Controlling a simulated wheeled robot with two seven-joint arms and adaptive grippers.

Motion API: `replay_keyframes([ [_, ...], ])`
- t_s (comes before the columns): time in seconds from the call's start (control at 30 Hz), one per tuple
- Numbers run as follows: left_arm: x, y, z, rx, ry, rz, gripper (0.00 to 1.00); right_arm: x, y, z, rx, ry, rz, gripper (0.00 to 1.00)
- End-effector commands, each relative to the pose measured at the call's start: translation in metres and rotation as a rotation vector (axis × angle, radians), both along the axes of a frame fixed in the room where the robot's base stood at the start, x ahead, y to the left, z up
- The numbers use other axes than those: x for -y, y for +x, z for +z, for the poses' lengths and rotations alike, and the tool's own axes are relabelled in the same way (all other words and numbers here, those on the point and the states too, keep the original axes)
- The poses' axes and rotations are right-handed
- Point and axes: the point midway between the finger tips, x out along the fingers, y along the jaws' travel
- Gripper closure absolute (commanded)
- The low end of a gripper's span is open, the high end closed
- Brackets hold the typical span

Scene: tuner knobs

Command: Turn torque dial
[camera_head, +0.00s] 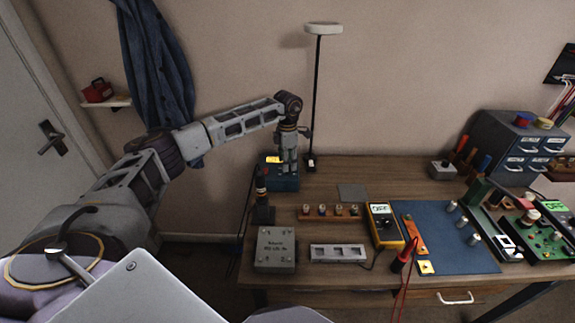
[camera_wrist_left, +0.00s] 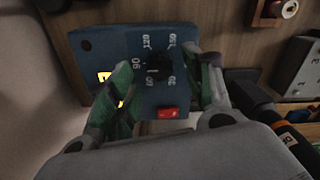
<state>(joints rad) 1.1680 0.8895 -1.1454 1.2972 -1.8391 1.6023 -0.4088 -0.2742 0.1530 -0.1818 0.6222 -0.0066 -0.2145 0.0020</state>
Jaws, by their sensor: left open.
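The torque dial is a black knob (camera_wrist_left: 160,66) on a dark blue unit (camera_wrist_left: 118,48), with white numbers from 30 to 150 around it. In the head view the blue unit (camera_head: 285,184) stands at the table's back left, partly covered by my gripper. My left gripper (camera_wrist_left: 166,72) is open, its green-padded fingers on either side of the knob with gaps visible. In the head view it (camera_head: 288,172) points down at the unit.
A soldering iron in its stand (camera_head: 262,206) is close in front of the unit. A lamp pole (camera_head: 314,110) rises just to its right. A row of small knobs (camera_head: 330,212), a grey box (camera_head: 276,250) and a yellow multimeter (camera_head: 385,228) lie further forward and right.

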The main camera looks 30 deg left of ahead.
Motion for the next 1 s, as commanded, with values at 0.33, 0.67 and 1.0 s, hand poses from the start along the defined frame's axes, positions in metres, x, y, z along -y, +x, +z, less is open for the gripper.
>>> replay_keyframes([
  [0.33, 0.000, 0.001, 0.052, 0.003, 0.000, 0.000, 0.49, -0.001, 0.001, 0.000, 0.001, 0.001, 0.000, 0.60],
  [0.67, 0.000, 0.001, 0.090, 0.002, -0.001, 0.000, 0.49, -0.001, 0.001, 0.000, 0.001, 0.001, 0.000, 0.60],
  [1.0, 0.000, 0.000, 0.096, 0.001, 0.000, 0.000, 0.49, -0.002, 0.000, 0.000, 0.001, 0.001, 0.000, 0.60],
])
